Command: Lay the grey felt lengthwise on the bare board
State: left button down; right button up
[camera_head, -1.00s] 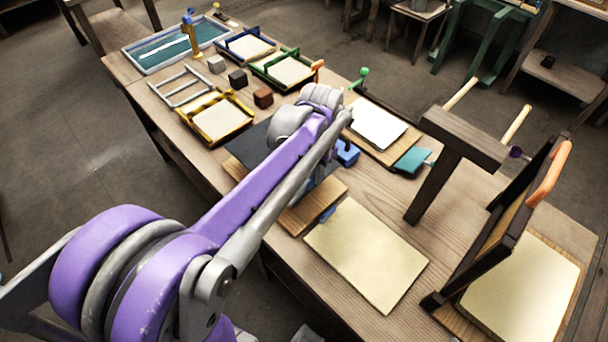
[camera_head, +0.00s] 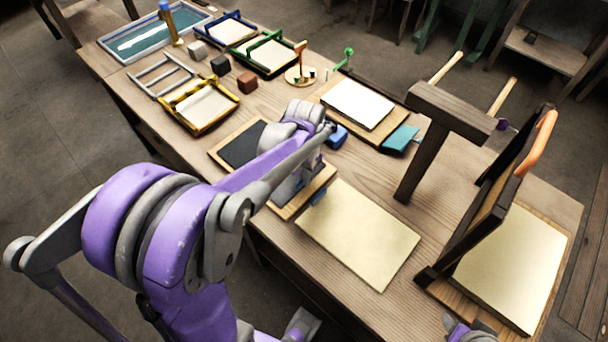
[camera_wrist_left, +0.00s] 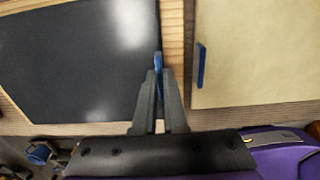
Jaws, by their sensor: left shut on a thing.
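The grey felt (camera_wrist_left: 75,60) is a dark, flat sheet with a blue tab (camera_wrist_left: 158,62) at its edge. It lies over the wooden board (camera_wrist_left: 173,30), whose bare wood shows as a strip along the right side. In the head view the felt (camera_head: 243,145) is partly hidden behind my left arm, and the board's (camera_head: 217,153) edge shows around it. My left gripper (camera_wrist_left: 158,85) is shut on the felt at its blue tab. Whether the felt's far side touches the board is unclear. My right gripper's fingers are not visible.
A cream panel (camera_head: 358,235) with a blue tab lies just right of the board. A dark wooden T-shaped stand (camera_head: 425,140) and an upright hinged frame (camera_head: 490,200) stand further right. Mould frames, small blocks and a vat (camera_head: 150,45) fill the far left.

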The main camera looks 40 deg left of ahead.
pick_arm(q)
jog(key=c, duration=1)
grip_release()
jog(key=shift+r, duration=0.35)
notch_tip(320, 180, up, 11)
jog(key=p, duration=0.2)
jog(key=shift+s+d+f+m+t, duration=1)
jog(key=shift+s+d+m, duration=0.95)
jog(key=shift+m, duration=3.9)
jog(key=shift+s+d+f+m+t, duration=0.95)
jog(key=shift+s+d+m, duration=1.05)
jog(key=shift+m, duration=3.8)
jog(key=shift+s+d+f+m+t, duration=0.65)
jog(key=shift+s+d+f+m, duration=1)
jog(key=shift+m, duration=4.2)
jog(key=shift+s+d+r, duration=0.15)
jog(key=shift+d+r, duration=0.2)
jog(key=shift+d, duration=0.05)
